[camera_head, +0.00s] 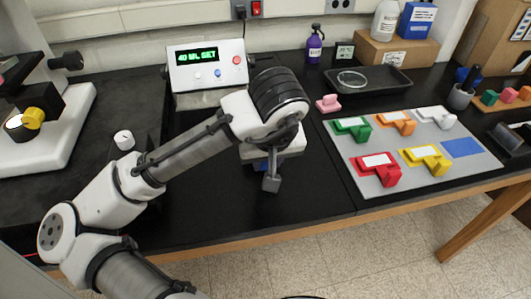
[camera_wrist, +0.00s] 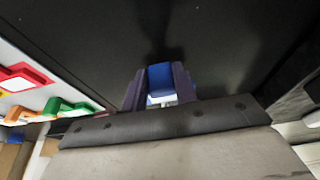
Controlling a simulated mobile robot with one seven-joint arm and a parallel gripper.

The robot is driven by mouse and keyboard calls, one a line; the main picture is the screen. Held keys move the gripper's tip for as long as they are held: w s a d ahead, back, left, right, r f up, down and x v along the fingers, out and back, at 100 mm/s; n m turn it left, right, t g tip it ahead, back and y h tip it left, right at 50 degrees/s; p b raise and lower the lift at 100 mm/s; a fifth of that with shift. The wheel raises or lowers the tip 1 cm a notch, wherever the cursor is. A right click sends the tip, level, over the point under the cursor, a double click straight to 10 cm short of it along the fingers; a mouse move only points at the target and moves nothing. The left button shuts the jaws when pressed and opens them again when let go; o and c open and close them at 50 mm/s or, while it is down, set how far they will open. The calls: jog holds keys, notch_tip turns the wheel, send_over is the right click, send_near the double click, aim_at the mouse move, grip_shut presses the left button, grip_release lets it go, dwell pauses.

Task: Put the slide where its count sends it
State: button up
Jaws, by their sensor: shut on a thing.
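My gripper (camera_head: 271,180) is over the black bench, in front of the counter box. In the wrist view my gripper (camera_wrist: 160,92) is shut on a blue piece (camera_wrist: 161,77), which looks like the slide's grip; a pale part shows below it. The rest of the slide is hidden by the fingers. The white counter box (camera_head: 182,82) has a green readout that seems to say "40 WL SET". A grey mat (camera_head: 343,146) at the right bears green (camera_head: 352,127), orange (camera_head: 397,121), white (camera_head: 436,116), red (camera_head: 376,169) and yellow (camera_head: 425,158) pieces. Its blue patch (camera_head: 461,147) is bare.
A microscope (camera_head: 47,120) and a white knob (camera_head: 124,140) are at the left. A purple bottle (camera_head: 314,46) stands behind. Bench between gripper and mat is clear.

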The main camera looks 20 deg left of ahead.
jog(key=shift+w+a, duration=0.55)
jog(key=shift+w, duration=0.3)
jog(key=shift+f+p, duration=0.4)
jog(key=shift+f, duration=1.35)
jog(key=shift+f, duration=0.1)
jog(key=shift+f, duration=0.15)
jog(key=o, duration=1)
jog(key=shift+c, duration=0.2)
jog(key=v, duration=1.2)
jog(key=shift+r+b, duration=0.25)
jog(key=shift+b, duration=0.1)
